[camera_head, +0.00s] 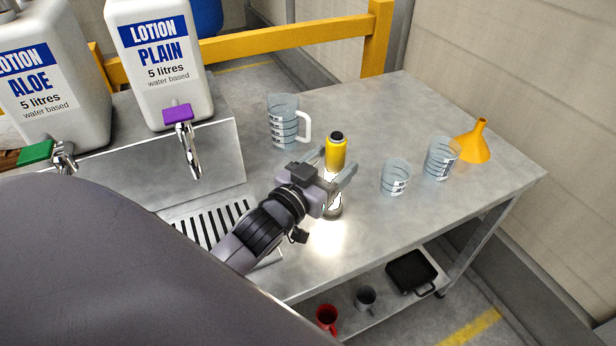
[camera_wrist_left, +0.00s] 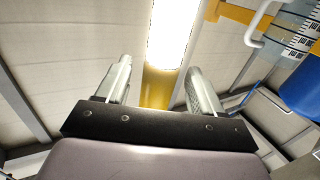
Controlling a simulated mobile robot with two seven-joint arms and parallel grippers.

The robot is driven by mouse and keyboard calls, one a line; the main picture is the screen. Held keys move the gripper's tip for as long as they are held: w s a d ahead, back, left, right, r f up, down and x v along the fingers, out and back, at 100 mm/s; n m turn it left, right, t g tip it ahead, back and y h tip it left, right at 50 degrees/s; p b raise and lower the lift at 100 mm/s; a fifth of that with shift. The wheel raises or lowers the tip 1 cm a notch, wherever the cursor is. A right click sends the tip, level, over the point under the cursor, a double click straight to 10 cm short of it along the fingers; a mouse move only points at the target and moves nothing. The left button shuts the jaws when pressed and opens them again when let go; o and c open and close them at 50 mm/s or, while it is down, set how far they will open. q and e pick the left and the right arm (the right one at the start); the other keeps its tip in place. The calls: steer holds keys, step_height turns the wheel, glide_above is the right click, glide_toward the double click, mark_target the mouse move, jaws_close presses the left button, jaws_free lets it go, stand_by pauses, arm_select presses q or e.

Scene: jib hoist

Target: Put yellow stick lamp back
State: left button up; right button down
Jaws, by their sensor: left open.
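The yellow stick lamp (camera_head: 336,152) stands upright on the metal table, with a yellow upper part, a dark cap and a lit white section below. A bright pool of light lies at its foot. In the left wrist view its glowing tube (camera_wrist_left: 173,32) and yellow part show between the fingers. My left gripper (camera_head: 338,170) is open, with one finger on each side of the lamp. The gripper hides part of the lamp's lower half. My right gripper is not in view.
A clear measuring jug (camera_head: 283,121) stands behind the lamp. Two clear beakers (camera_head: 395,177) (camera_head: 440,158) and an orange funnel (camera_head: 476,145) stand to the right. Two lotion containers (camera_head: 160,65) (camera_head: 50,85) with taps are at left, above a drip grate (camera_head: 215,225).

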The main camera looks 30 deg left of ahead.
arm_select(q)
steer(key=s+b, duration=0.1)
steer(key=s, duration=1)
steer(key=shift+a, duration=0.35)
